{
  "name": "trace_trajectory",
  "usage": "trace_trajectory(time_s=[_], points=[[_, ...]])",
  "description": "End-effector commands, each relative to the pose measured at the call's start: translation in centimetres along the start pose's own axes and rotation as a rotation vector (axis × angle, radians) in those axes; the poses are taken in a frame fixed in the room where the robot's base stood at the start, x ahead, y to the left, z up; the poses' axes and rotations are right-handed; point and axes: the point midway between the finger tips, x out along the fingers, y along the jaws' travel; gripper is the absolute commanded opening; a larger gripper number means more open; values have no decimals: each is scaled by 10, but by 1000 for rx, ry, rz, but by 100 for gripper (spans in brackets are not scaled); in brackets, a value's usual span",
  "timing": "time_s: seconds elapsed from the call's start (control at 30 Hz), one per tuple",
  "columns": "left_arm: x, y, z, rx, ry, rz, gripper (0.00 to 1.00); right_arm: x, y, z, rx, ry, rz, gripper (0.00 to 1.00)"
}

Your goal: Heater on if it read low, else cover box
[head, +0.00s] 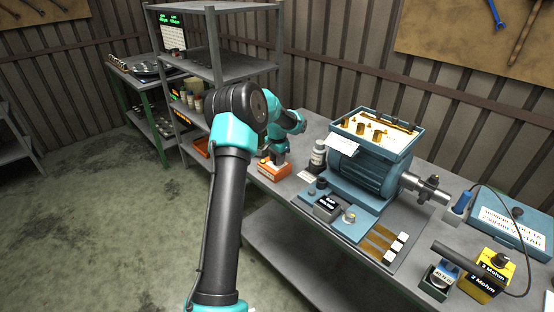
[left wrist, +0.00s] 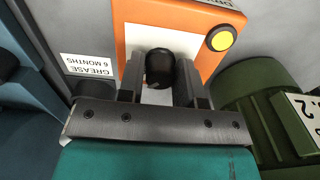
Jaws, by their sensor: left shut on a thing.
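The orange heater box (head: 275,169) sits on the bench left of the blue motor (head: 362,168). My left gripper (head: 278,157) is over it, pointing down. In the left wrist view the left gripper (left wrist: 159,82) is shut on the black knob (left wrist: 160,68) on the box's white face. A round yellow button or lamp (left wrist: 221,40) is beside it. The motor's terminal box (head: 374,132) is open on top, with brass parts inside. A blue lid with a white label (head: 512,223) lies at the right. The yellow meter (head: 484,279) reads "2 Mohm". My right gripper is not in view.
A dark bottle with a white label (head: 318,155) stands between heater box and motor. Brass strips with white ends (head: 384,241) lie in front of the motor. A cable loops by the meter. Grey shelves (head: 228,62) stand behind my left arm.

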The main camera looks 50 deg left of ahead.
Motion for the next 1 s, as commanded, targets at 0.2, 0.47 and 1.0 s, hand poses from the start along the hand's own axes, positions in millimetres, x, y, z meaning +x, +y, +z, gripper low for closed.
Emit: trace_trajectory(time_s=[0.2,0.47,1.0], points=[[0,0,0,0,0,-1,43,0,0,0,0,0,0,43],[0,0,0,0,0,0,58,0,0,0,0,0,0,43],[-41,0,-1,0,3,-2,58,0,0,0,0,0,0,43]])
